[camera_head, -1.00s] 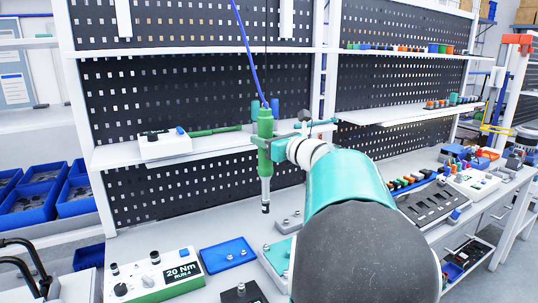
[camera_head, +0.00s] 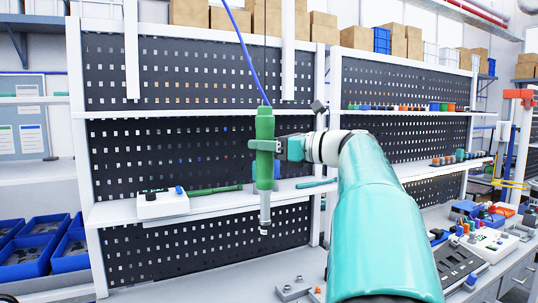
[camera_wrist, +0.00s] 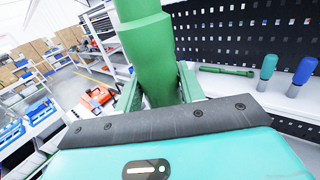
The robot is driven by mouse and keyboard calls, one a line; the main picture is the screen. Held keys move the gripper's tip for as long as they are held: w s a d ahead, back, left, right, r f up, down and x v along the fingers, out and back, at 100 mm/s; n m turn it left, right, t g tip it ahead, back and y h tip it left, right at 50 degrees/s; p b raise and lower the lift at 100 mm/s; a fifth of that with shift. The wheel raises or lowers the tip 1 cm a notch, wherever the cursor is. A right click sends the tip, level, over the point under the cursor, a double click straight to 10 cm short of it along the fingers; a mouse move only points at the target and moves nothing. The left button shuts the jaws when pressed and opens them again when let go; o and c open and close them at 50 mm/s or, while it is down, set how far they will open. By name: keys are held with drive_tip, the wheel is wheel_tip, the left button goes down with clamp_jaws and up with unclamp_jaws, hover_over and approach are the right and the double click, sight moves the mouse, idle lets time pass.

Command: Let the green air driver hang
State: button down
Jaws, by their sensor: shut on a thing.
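The green air driver (camera_head: 264,125) hangs upright in the head view, with its grey tip pointing down and a blue hose running up from its top. My gripper (camera_head: 264,146) is shut around the middle of its green body from the right. The driver is in front of the pegboard and the shelf, above the bench. In the wrist view the green body (camera_wrist: 146,45) stands between the two fingers of my gripper (camera_wrist: 158,92). The upper end of the hose is outside the picture.
A white shelf (camera_head: 225,203) behind the driver carries a white box (camera_head: 163,203) and a green tool (camera_head: 214,190). Blue bins (camera_head: 70,252) stand at the left. Devices (camera_head: 488,241) crowd the bench at the right.

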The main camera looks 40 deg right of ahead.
drive_tip(key=shift+w+d+r, duration=0.1)
drive_tip(key=shift+d, duration=0.1)
drive_tip(key=shift+a, duration=0.1)
drive_tip(key=c, duration=1.3)
unclamp_jaws()
drive_tip(key=o, duration=0.5)
drive_tip(key=v, duration=1.4)
